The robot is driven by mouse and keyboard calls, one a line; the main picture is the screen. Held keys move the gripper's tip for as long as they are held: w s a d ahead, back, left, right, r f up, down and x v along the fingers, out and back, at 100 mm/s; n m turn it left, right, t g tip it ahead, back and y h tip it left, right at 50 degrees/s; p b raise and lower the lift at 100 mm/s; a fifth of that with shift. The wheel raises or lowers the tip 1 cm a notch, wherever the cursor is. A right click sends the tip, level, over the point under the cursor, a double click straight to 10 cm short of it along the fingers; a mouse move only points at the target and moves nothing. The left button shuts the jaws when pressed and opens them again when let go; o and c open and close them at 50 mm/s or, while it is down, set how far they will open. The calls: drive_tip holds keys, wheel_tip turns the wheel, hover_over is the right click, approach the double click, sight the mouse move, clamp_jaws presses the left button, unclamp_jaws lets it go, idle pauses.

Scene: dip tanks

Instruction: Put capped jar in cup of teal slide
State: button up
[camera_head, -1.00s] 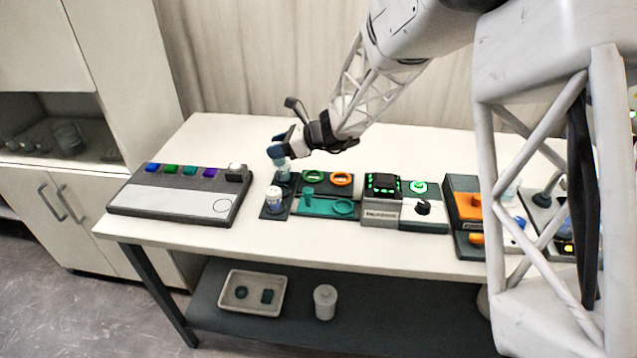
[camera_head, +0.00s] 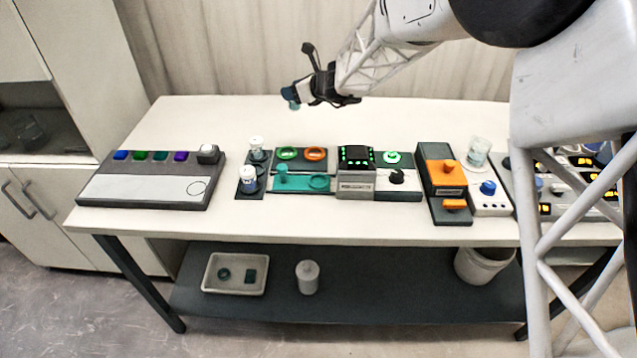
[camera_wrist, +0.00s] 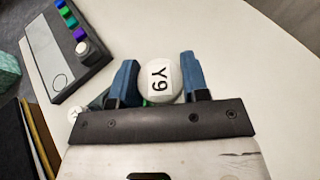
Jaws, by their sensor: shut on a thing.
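My gripper (camera_head: 297,92) is raised above the back of the table, behind the rack. In the head view the held jar is mostly hidden by the fingers. The teal slide (camera_head: 300,187) lies at the front of a dark panel, with a teal knob (camera_head: 282,172) at its left and an empty-looking round cup (camera_head: 319,182) at its right. The gripper is above and behind the slide, apart from it.
Two other white-capped jars, rear (camera_head: 256,147) and front (camera_head: 248,178), stand in a dark rack left of the slide. Green (camera_head: 288,153) and orange (camera_head: 316,153) rings lie behind it. A lit device (camera_head: 356,170) stands right. A grey button panel (camera_head: 150,188) is far left. The table's back is clear.

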drive_tip(key=w+d+m+t+h, duration=0.1)
drive_tip(key=d+m+t+h, duration=0.1)
drive_tip(key=d, duration=0.6)
drive_tip(key=w+d+r+m+t+h, duration=0.1)
drive_tip(key=d+m+h, duration=0.3)
drive_tip(key=d, duration=0.4)
drive_tip(key=w+d+m+t+h, duration=0.2)
drive_tip(key=w+d+m+h, duration=0.1)
drive_tip(key=d, duration=0.5)
drive_tip(key=shift+w+d+r+t, duration=0.2)
drive_tip(key=shift+d+r+t, duration=0.1)
drive_tip(key=shift+d, duration=0.1)
drive_tip(key=shift+a, duration=0.1)
